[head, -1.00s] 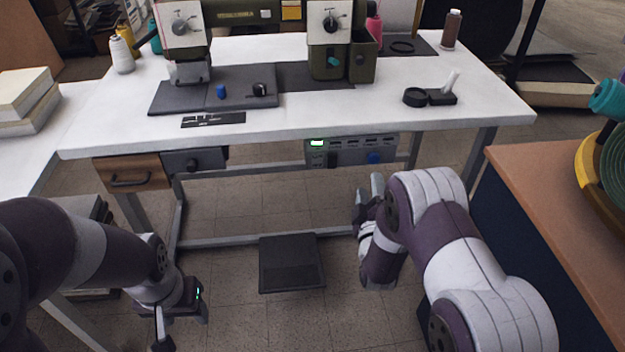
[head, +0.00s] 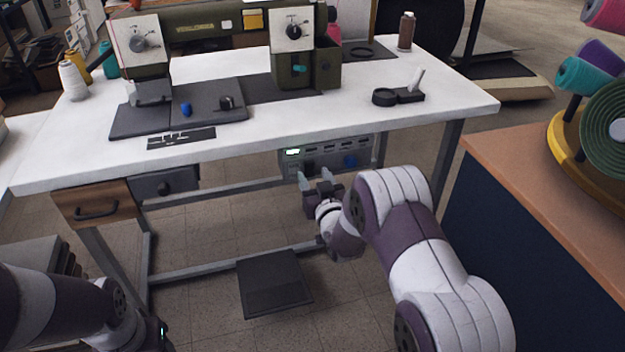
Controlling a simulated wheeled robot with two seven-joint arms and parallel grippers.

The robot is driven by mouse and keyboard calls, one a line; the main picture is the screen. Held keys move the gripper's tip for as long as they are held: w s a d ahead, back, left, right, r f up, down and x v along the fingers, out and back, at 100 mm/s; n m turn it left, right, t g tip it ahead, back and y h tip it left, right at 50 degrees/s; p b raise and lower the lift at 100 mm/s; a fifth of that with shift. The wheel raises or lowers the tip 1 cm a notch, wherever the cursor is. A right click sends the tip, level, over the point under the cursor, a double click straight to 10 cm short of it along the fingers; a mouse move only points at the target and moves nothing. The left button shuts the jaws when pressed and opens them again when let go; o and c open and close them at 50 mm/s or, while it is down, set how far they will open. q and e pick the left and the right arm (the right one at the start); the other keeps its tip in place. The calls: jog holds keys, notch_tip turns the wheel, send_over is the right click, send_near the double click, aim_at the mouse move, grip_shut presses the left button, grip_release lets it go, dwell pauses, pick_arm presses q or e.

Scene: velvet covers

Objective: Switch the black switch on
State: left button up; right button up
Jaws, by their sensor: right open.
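A grey control box (head: 360,147) hangs under the front edge of the white table, with a lit green display and a blue knob (head: 350,161). A small dark shape on its front, left of the blue knob, looks like the black switch (head: 309,165); its position cannot be read. My right gripper (head: 316,178) is open and empty, its fingers pointing up just below and in front of the box's left part. I cannot tell if it touches the box. My left gripper is at the bottom left edge, with only its wrist end and a green light showing; its fingers are cut off.
The white table (head: 430,112) carries a sewing machine (head: 180,30), thread spools and a small black dish. A wooden drawer (head: 97,205) and a grey box with a dark knob (head: 165,183) hang at left. A pedal (head: 273,283) lies below. A brown-topped cabinet (head: 545,160) stands right.

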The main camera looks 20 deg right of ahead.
jog(key=shift+w, duration=0.85)
